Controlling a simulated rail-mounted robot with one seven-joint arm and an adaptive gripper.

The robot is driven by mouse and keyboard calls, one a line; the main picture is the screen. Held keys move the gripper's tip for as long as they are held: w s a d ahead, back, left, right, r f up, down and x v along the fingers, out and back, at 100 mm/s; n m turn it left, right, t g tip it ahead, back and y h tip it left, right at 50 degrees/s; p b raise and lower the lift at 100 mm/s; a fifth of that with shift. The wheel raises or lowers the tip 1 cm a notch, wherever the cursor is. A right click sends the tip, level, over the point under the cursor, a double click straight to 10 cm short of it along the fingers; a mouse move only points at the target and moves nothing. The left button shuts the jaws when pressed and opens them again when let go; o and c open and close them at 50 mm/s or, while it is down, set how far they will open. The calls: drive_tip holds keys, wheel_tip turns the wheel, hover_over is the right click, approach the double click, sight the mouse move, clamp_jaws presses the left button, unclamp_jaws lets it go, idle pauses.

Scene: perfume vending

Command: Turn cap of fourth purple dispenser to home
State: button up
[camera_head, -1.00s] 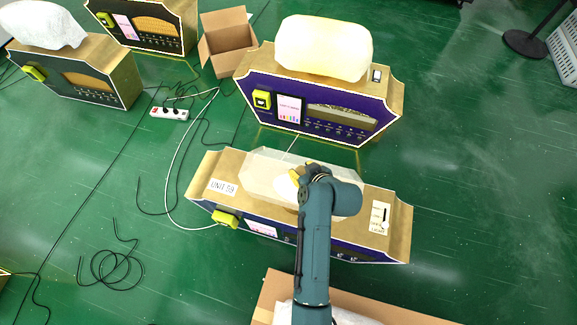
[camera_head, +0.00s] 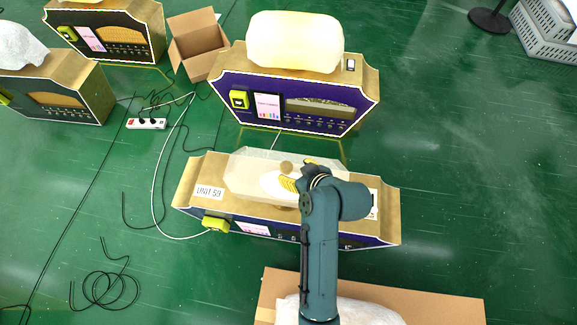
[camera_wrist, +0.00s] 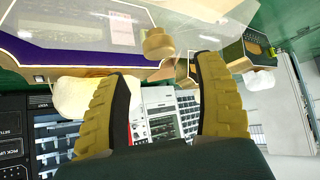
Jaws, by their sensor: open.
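The nearest dispenser (camera_head: 232,203) has a tan top, a dark purple front and a "UNIT 59" label. Its translucent cover (camera_head: 245,175) has a round wooden cap (camera_head: 287,167) at the middle. The cap's turn angle cannot be told.
Another purple dispenser (camera_head: 225,88) with a pale cover (camera_head: 295,42) stands behind. Two dark-fronted machines stand at upper left. An open carton (camera_head: 198,45), a power strip (camera_head: 146,123) and cables lie left. Another carton (camera_head: 265,295) is in front.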

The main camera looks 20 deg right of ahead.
drive_tip(key=v, duration=0.5)
idle(0.3)
